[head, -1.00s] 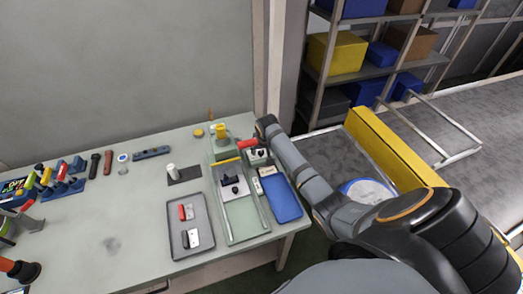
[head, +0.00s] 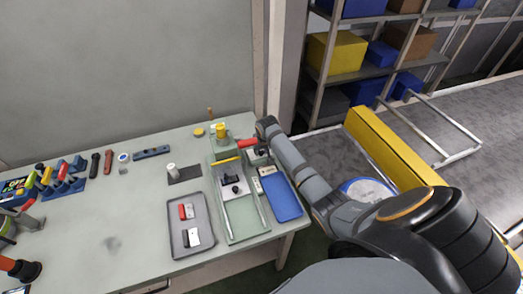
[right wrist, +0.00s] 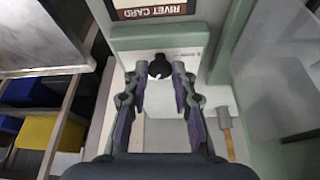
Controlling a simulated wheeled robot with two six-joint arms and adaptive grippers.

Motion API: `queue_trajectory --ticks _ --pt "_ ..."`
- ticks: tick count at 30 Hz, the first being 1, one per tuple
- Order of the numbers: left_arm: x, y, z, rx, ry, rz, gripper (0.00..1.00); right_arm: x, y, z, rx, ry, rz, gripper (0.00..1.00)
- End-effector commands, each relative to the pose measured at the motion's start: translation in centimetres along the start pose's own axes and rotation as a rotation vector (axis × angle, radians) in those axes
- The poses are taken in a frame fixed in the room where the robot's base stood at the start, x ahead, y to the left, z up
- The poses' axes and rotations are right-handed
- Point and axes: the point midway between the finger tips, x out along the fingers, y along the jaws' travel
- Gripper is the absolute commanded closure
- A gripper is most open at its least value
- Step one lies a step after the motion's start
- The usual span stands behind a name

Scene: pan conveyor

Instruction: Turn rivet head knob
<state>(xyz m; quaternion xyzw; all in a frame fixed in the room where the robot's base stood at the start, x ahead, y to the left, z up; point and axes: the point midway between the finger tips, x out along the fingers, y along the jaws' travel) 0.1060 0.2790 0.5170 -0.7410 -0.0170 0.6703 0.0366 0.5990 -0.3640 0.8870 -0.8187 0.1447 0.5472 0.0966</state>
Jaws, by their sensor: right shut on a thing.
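The black rivet head knob (right wrist: 160,66) stands out from a pale plate in the right wrist view, between the two fingertips. In the head view the right gripper (head: 262,148) is small and dark, at the right side of the green fixture (head: 240,229). The knob is hard to make out there.
A red handle (head: 247,143) sits close beside the right gripper. A blue tray (head: 282,203) and a grey tray (head: 181,245) flank the fixture. In the right wrist view a rivet card (right wrist: 152,9) is above the knob.

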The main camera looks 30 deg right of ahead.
Motion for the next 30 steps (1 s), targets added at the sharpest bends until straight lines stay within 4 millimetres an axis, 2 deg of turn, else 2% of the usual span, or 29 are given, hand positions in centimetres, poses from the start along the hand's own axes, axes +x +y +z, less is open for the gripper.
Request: queue_trajectory --ticks 8,15,22,30 --pt "-1.4 -0.1 -0.2 0.000 0.000 0.000 0.60 -0.3 0.2 -0.2 -0.122 0.000 -0.050 1.00" --pt "-2.3 -0.2 -0.3 0.000 0.000 0.000 0.60 -0.2 0.4 -0.2 -0.320 0.000 -0.132 1.00" --pt "-2.0 -0.1 -0.2 0.000 0.000 0.000 0.60 0.1 0.6 -0.2 -0.519 0.001 -0.215 1.00" --pt "-0.8 0.0 -0.1 0.000 0.000 0.000 0.60 0.3 0.6 -0.3 -0.729 0.003 -0.303 1.00"
